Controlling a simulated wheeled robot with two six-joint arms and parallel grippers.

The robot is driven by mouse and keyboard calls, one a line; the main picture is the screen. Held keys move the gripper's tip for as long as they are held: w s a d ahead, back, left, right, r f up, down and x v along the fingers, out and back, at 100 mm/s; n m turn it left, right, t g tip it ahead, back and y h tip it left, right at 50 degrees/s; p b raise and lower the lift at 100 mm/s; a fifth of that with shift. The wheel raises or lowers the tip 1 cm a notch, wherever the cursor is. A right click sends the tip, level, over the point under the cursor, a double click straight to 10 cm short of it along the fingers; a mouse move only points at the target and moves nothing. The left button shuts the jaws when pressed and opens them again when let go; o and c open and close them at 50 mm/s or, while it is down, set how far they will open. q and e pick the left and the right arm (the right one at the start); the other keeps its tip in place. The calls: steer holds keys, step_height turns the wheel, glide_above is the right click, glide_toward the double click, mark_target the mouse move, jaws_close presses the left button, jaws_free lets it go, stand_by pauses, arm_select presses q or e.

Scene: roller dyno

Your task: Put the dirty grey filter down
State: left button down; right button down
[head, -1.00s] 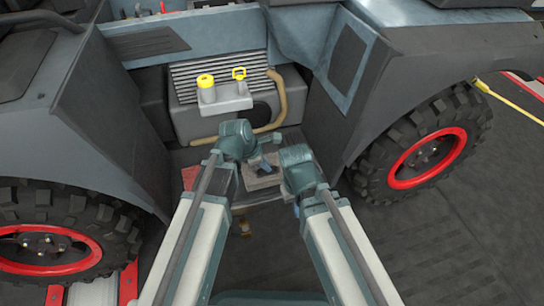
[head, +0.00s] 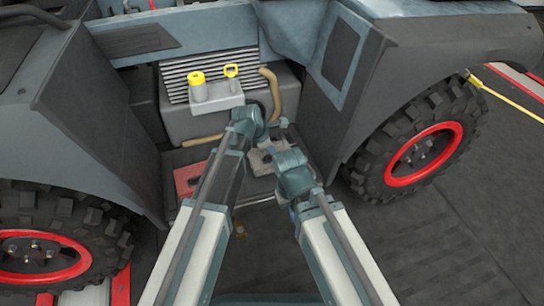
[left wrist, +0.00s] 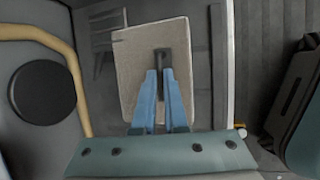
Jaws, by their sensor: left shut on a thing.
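The dirty grey filter (head: 262,161) is a flat, greyish-beige slab with a dark tab at its middle. My left gripper (left wrist: 160,72) is shut on that tab, and its blue fingers cover part of the filter (left wrist: 136,62) in the left wrist view. In the head view my left gripper (head: 268,151) is partly hidden by its own wrist. The filter is over the dark ledge (head: 228,182) between the wheels; I cannot tell whether it touches it. My right arm is close on the right, but its fingers do not show clearly.
A red pad (head: 187,178) lies on the ledge left of the filter. Behind stands a grey engine box with a ribbed grille (head: 209,72), a grey holder (head: 217,97) with yellow caps and a tan hose (head: 271,90). Dark fenders and red-rimmed wheels (head: 424,162) flank the space.

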arm_select(q)
steer(key=shift+f, duration=0.5)
arm_select(e)
steer(key=shift+f, duration=0.5)
arm_select(q)
steer(key=shift+f, duration=0.1)
arm_select(e)
steer(key=shift+f, duration=0.15)
arm_select(q)
steer(key=shift+f+b, duration=0.4)
steer(key=shift+b, duration=0.2)
arm_select(e)
steer(key=shift+f, duration=0.4)
arm_select(q)
steer(key=c, duration=1)
jaws_free()
steer(key=shift+o, duration=0.2)
steer(key=shift+r, duration=0.15)
arm_select(e)
steer(key=shift+r, duration=0.15)
arm_select(q)
steer(key=shift+r+p, duration=0.45)
steer(key=shift+p, duration=0.15)
steer(key=p+v, duration=1)
steer(key=v, duration=0.2)
steer(key=shift+p, duration=0.4)
arm_select(e)
step_height(320, 180, up, 12)
